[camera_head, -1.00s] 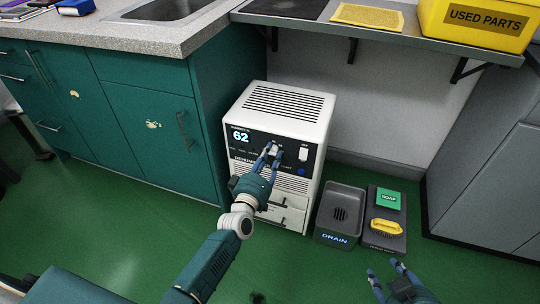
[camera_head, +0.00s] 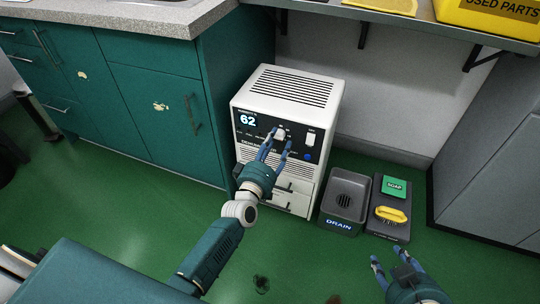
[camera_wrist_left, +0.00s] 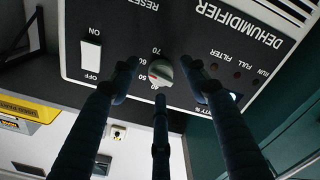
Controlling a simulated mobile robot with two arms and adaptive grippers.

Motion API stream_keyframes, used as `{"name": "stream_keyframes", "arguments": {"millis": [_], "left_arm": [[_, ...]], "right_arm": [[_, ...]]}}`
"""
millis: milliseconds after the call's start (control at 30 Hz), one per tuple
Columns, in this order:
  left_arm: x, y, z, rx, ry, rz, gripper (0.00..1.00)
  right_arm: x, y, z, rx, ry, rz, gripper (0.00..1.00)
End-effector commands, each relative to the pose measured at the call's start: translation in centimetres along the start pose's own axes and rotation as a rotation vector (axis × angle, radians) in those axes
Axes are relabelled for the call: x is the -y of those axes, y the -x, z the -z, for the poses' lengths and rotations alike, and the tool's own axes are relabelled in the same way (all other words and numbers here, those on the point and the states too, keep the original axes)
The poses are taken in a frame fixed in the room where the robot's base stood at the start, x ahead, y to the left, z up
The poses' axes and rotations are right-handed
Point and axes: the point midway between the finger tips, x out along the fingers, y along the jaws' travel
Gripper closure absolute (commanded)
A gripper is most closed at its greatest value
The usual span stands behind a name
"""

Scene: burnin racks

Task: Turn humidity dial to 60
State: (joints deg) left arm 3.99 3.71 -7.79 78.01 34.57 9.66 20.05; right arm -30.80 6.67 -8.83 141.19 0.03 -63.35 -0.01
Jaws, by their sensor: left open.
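The white dehumidifier (camera_head: 290,85) stands on the floor with a black control panel, and its display (camera_head: 248,119) reads 62. The humidity dial (camera_head: 280,134) is a small light knob on that panel. In the left wrist view the panel is upside down, and the dial (camera_wrist_left: 161,72) sits among printed numbers, including 60 and 70. My left gripper (camera_head: 278,141) is open at the dial. Its fingers (camera_wrist_left: 158,80) are spread around the knob, two at its sides and one below; contact cannot be told. My right gripper (camera_head: 388,262) is at the lower right, fingers apart and empty.
Green cabinets (camera_head: 155,110) stand left. A shelf (camera_head: 400,20) overhangs behind.

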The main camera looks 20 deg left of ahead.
Motion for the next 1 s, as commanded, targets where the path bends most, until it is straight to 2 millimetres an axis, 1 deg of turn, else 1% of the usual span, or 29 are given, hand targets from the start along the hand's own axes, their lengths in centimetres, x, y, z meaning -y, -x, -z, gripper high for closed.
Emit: {"name": "stream_keyframes", "arguments": {"millis": [33,300,400,500,600,700,1000], "left_arm": [[0.1,1.1,-0.1,0.002,0.001,0.002,0.54],[0.1,6.9,-0.2,0.004,0.001,0.003,0.54],[0.1,8.6,-0.2,0.004,0.001,0.003,0.54],[0.1,9.8,-0.2,0.004,0.001,0.002,0.54],[0.0,10.5,-0.2,0.004,0.001,0.001,0.54],[0.0,10.7,-0.2,0.004,0.001,0.002,0.54],[0.0,10.7,-0.2,0.004,0.001,0.001,0.54]], "right_arm": [[0.0,0.0,0.0,0.000,0.000,0.000,0.60],[0.0,0.0,0.1,-0.001,0.000,0.000,0.60],[0.0,0.0,0.1,-0.001,0.000,0.000,0.60],[0.0,0.0,0.1,-0.001,0.000,0.000,0.60],[0.0,0.0,0.1,-0.001,0.000,0.000,0.60],[0.0,0.0,0.1,-0.001,0.000,0.000,0.60],[0.0,0.0,0.1,-0.001,0.000,-0.001,0.60]]}}
